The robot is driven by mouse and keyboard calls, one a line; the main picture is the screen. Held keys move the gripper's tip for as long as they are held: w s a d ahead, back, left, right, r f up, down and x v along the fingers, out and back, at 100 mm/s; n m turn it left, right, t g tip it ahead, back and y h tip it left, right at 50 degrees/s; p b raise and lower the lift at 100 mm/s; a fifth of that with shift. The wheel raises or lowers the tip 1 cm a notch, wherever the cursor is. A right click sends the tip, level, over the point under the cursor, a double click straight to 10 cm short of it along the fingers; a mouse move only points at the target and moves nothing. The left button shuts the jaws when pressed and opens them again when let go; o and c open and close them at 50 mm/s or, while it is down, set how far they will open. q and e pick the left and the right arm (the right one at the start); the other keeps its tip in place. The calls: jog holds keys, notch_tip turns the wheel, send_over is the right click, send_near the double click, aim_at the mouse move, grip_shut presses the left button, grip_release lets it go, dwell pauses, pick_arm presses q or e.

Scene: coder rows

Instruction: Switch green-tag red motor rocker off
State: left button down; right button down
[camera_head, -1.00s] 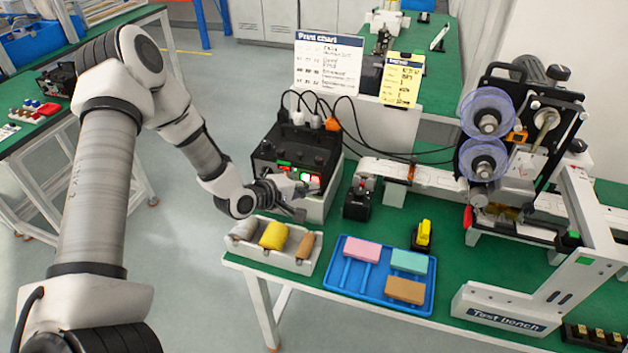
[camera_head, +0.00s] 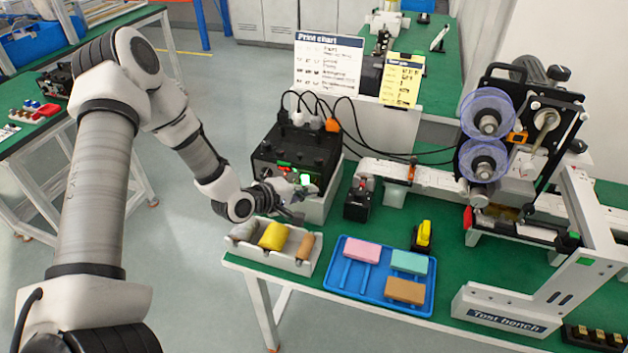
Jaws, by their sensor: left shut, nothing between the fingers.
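The black control box (camera_head: 296,150) stands on a white stand at the left end of the green bench. Its front carries small rockers and tags. A bright green lit patch (camera_head: 305,178) shows on the right part of the front, and a small red-and-green spot (camera_head: 284,167) shows at its left. I cannot tell clearly which rocker bears which tag. My left gripper (camera_head: 306,189) is shut and empty, right at the lower front of the box. It partly hides the rockers, and I cannot tell whether it touches one. My right gripper is not in view.
A white tray (camera_head: 262,256) with a yellow block lies just below my left gripper. A blue tray (camera_head: 345,301) with coloured blocks is to its right. Cables run from plugs on the box top. A small black device (camera_head: 357,204) stands right of the box.

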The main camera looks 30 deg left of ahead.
pick_arm(q)
jog(key=shift+s, duration=0.15)
jog(key=s, duration=0.3)
jog(key=s+d, duration=0.1)
jog(key=shift+s+d+f+p, duration=0.1)
jog(key=shift+s+f+p, duration=0.2)
jog(key=shift+s+f, duration=0.1)
dwell(0.5)
